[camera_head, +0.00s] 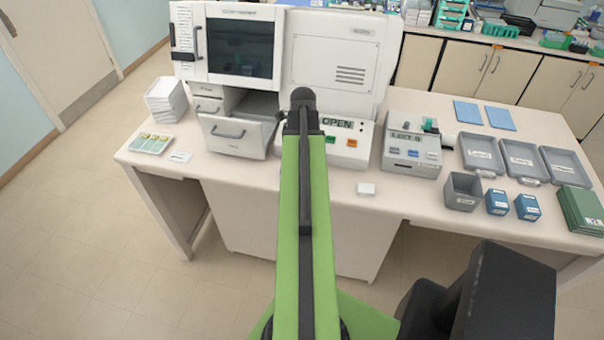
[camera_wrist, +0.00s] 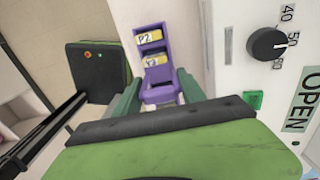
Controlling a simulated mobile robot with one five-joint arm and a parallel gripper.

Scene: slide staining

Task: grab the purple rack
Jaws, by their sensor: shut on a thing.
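The purple rack (camera_wrist: 158,75) shows in the wrist view, with yellow-labelled slots or slides marked P2 and what looks like P3. My gripper (camera_wrist: 158,90) has its green fingers on either side of the rack's near end and is shut on it. The rack's lower part is hidden by the fingers and my green wrist. I cannot tell whether the rack is resting on something or lifted.
The white machine (camera_head: 335,60) stands close behind, with an OPEN label and a black knob (camera_wrist: 266,44) to the right of the rack in the wrist view. Grey trays (camera_head: 481,153), blue boxes (camera_head: 497,202) and a small grey device (camera_head: 411,153) stand on the right of the bench.

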